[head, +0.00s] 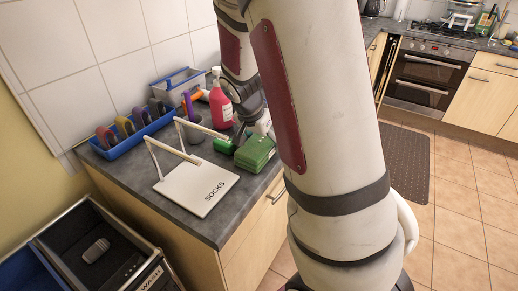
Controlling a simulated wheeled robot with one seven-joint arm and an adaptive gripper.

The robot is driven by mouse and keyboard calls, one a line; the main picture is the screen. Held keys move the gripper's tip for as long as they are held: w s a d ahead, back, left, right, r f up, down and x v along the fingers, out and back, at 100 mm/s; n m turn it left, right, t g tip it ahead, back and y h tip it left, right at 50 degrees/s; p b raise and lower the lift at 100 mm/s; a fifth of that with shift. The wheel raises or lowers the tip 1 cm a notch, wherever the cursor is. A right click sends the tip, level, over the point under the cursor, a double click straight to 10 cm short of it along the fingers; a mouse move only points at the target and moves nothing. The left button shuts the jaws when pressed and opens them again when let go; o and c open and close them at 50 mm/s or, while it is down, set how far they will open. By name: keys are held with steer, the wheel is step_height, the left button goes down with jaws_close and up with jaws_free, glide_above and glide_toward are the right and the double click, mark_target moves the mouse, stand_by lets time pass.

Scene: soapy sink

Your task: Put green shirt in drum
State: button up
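A green folded item (255,153), perhaps the green shirt, lies on the grey countertop near its right edge. A second, brighter green piece (224,145) lies just left of it. My gripper (243,132) is low over the counter beside these green items, partly hidden by my arm. Its fingers are dark and small here, so I cannot tell whether they are open or shut, or whether they touch the green items. I see no drum that I can make out.
A white board marked SOCKS (197,188) with a raised frame lies at the counter's front. Behind are a blue rack (137,135), a red bottle (220,106) and a grey-blue bin (180,85). A dark open bin labelled WASH (103,249) stands lower left. My arm hides the middle.

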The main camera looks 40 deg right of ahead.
mark_target(261, 140)
steer(key=c, duration=0.9)
steer(key=shift+r, duration=0.1)
steer(key=shift+c, duration=0.2)
steer(key=shift+r, duration=0.55)
step_height(261, 140, up, 2)
steer(key=shift+w+r, duration=0.1)
steer(key=shift+r, duration=0.15)
steer(key=s+a+r+p, duration=0.1)
steer(key=s+a, duration=0.3)
steer(key=s, duration=0.9)
steer(key=shift+a+r+p, duration=0.15)
steer(key=shift+r+p, duration=0.05)
steer(key=shift+p, duration=0.4)
steer(key=shift+s+p, duration=0.15)
steer(key=shift+p, duration=0.2)
steer(key=shift+s+r+p, duration=0.1)
steer(key=shift+p, duration=0.3)
